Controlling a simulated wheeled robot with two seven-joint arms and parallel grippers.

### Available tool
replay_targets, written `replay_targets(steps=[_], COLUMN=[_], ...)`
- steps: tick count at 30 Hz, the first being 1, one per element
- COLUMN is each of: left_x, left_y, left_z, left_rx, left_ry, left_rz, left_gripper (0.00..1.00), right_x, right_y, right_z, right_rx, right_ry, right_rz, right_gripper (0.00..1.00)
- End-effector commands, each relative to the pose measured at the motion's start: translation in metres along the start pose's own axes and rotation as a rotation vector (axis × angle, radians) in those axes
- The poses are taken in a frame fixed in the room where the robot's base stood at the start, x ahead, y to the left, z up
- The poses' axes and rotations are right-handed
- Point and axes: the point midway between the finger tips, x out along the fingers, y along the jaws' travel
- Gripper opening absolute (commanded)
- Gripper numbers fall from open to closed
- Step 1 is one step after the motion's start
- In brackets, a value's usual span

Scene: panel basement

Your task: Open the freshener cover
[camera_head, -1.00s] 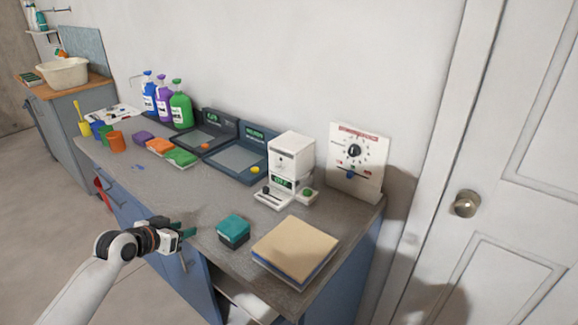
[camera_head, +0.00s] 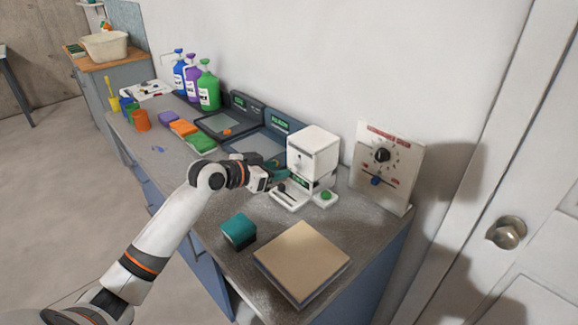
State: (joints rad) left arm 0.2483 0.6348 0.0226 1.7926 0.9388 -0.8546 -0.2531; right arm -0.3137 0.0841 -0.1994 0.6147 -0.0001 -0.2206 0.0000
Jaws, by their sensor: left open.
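A white box-shaped device (camera_head: 313,152), which seems to be the freshener, stands on the counter near the wall. Its upper housing looks closed, with a small dark knob on the front. The gripper partly hides the device's display. My right gripper is not in view.
A dial panel (camera_head: 385,166) stands right of the device. A teal box (camera_head: 239,231) and a tan-topped stack (camera_head: 301,262) lie in front. Two dark scales, coloured sponges, cups and bottles (camera_head: 208,88) line the counter to the left. A white door is at right.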

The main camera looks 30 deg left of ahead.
Motion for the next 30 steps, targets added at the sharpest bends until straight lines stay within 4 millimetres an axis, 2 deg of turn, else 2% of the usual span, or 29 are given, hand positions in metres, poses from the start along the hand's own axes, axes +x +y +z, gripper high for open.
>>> replay_targets(steps=[3,9,20,23,28,30], left_x=[0.022,0.045,0.051,0.051,0.051,0.051], left_y=[0.000,0.000,0.000,0.000,0.000,0.000], left_z=[0.002,0.000,-0.001,-0.001,-0.001,-0.001], left_rx=[-0.002,-0.002,0.001,0.001,0.001,0.001], left_ry=[-0.001,0.000,0.001,0.001,0.001,0.001], left_rz=[-0.001,0.000,0.001,0.001,0.001,0.001], left_gripper=[0.40,0.40,0.40,0.27,0.00,0.00], right_x=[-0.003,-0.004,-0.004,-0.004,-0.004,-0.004], right_y=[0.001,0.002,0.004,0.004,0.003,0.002], right_z=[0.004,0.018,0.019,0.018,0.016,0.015], right_rx=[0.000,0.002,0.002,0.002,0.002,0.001], right_ry=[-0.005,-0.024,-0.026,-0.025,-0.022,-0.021], right_rz=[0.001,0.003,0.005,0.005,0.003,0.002], right_gripper=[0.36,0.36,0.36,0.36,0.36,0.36])
